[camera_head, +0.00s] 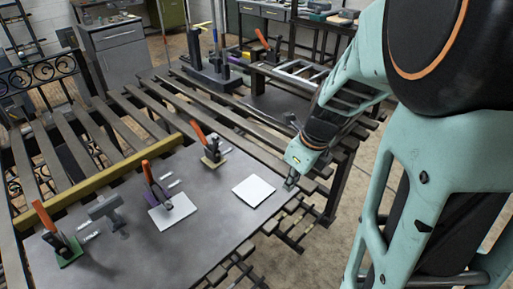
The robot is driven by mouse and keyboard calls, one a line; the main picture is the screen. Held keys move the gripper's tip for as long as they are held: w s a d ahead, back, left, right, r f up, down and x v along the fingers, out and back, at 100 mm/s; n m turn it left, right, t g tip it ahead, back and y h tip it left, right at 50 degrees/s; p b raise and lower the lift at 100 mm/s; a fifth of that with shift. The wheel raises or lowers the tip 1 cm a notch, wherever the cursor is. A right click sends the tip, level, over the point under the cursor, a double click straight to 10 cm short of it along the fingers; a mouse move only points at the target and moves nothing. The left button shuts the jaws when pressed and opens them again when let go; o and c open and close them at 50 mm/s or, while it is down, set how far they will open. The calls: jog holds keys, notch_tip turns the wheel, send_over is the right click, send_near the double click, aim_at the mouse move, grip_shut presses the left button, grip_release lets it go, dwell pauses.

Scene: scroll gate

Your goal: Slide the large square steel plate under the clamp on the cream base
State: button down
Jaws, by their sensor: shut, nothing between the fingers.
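A light square steel plate (254,190) lies flat on the right part of the dark metal table. A toggle clamp with an orange handle (211,148) stands on a cream base (213,163), behind and to the left of this plate, with a clear gap between them. My gripper (290,184) is shut and empty. It points down just right of the plate, near the table's right edge. I cannot tell whether its tips touch the plate or the table. The underside of the clamp is too small to make out.
A purple clamp (158,190) stands at another light plate (173,211) in the middle. A clamp on a green base (70,252) and a grey tool (107,211) are at the left. A yellow bar (95,180) runs behind. The table (205,237) is bare in front.

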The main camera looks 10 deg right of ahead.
aim_at(269, 201)
jog(key=b+x, duration=0.1)
jog(key=x, duration=0.2)
jog(key=b+x, duration=0.1)
jog(key=x, duration=0.3)
jog(key=s+b+x, duration=0.1)
jog(key=x, duration=0.3)
jog(key=shift+s+d+f, duration=0.1)
jog(key=shift+s, duration=0.05)
jog(key=shift+w+a+r+p, duration=0.15)
jog(key=shift+w+a+p, duration=0.1)
jog(key=shift+w+a, duration=0.25)
jog(key=shift+w+a+r+p, duration=0.2)
jog(key=shift+w+a, duration=0.1)
jog(key=shift+w, duration=0.25)
jog(key=shift+w+a, duration=0.4)
jog(key=shift+w, duration=0.2)
